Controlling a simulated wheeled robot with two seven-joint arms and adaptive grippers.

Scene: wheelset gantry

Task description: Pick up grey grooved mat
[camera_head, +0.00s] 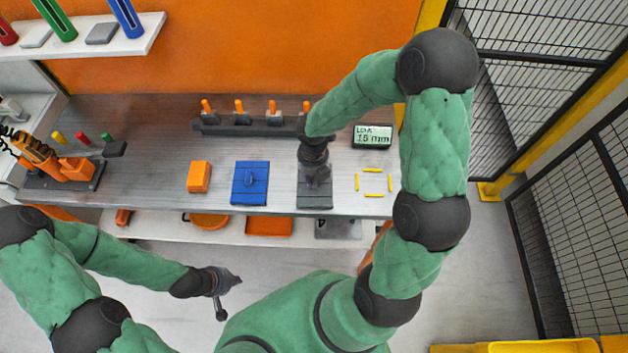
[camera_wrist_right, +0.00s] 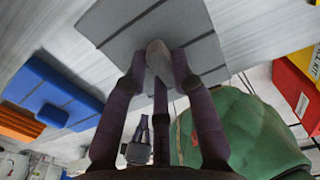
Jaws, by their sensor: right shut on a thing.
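The grey grooved mat (camera_head: 314,201) is at the front edge of the metal bench, right of the blue mat. In the right wrist view the grey mat (camera_wrist_right: 125,28) fills the top, with dark grooves and a pale knob (camera_wrist_right: 158,58). My right gripper (camera_head: 315,178) is above the mat from the far side; its purple-grey fingers (camera_wrist_right: 157,75) are closed around the knob. Part of the mat is hidden by the fingers. Whether it is clear of the bench I cannot tell. My left gripper (camera_head: 228,281) is away from the bench in front; its fingers are too small to read.
A blue mat (camera_head: 249,184) and an orange block (camera_head: 199,176) lie to the left. Yellow corner strips (camera_head: 374,193) mark a free square on the right, below a small display (camera_head: 372,137). A dark rack with orange-topped pegs (camera_head: 245,126) stands behind.

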